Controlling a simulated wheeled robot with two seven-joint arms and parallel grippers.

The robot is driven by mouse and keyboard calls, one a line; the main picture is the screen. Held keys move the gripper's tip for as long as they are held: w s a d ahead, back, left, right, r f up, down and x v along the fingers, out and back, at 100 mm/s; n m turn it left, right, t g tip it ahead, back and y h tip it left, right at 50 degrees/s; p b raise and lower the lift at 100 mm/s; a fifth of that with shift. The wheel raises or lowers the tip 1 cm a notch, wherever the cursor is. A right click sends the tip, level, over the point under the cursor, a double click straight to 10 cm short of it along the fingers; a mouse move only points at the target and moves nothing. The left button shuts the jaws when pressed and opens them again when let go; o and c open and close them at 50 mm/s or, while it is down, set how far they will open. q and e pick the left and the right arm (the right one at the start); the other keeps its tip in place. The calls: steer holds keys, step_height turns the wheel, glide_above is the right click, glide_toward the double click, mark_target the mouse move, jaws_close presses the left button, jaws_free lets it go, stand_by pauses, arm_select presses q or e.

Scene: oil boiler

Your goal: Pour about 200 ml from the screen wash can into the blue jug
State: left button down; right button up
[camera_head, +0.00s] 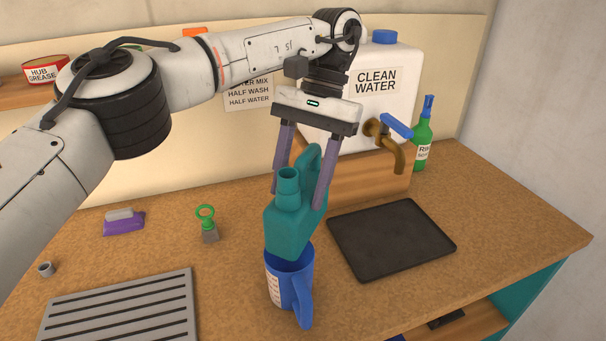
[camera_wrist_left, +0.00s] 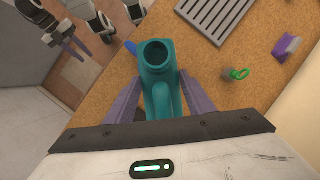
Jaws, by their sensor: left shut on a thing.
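The teal screen wash can (camera_head: 288,228) is held in the middle of the head view, with its open neck at the top and its body leaning slightly. My left gripper (camera_head: 297,200) is shut on the can, one finger on each side. The can (camera_wrist_left: 157,75) also shows between the fingers of the left gripper (camera_wrist_left: 155,100) in the left wrist view, its mouth uncapped. The blue jug (camera_head: 290,284) stands upright on the worktop below the can, handle toward the front. The can's lower end overlaps the jug's rim in the picture; I cannot tell whether they touch. No liquid stream shows.
A black tray (camera_head: 391,240) lies right of the jug. A clean water tank (camera_head: 395,100) with a brass tap (camera_head: 390,140) stands behind. A slotted grey grate (camera_head: 120,308) lies front left. A green-ringed object (camera_head: 207,224) and a purple brush (camera_head: 124,222) lie at left. A green bottle (camera_head: 422,140) stands at back right.

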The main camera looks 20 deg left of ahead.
arm_select(q)
steer(key=shift+r+t, duration=0.4)
steer(key=shift+w+r+t, duration=0.15)
steer(key=shift+r+t, duration=0.05)
steer(key=shift+t, duration=0.3)
steer(key=shift+w+r+t+h+b, duration=0.25)
steer(key=shift+t+b, duration=0.25)
steer(key=shift+b, duration=0.55)
steer(key=shift+r+t+h+b, duration=0.1)
steer(key=shift+t+h+b, duration=0.15)
steer(key=shift+t+b, duration=0.25)
steer(key=shift+w+r+b, duration=0.1)
steer(key=shift+r+b, duration=0.05)
steer(key=shift+b, duration=0.15)
arm_select(e)
step_height(320, 180, down, 4)
steer(key=shift+s+r, duration=0.15)
arm_select(q)
steer(key=shift+r, duration=0.1)
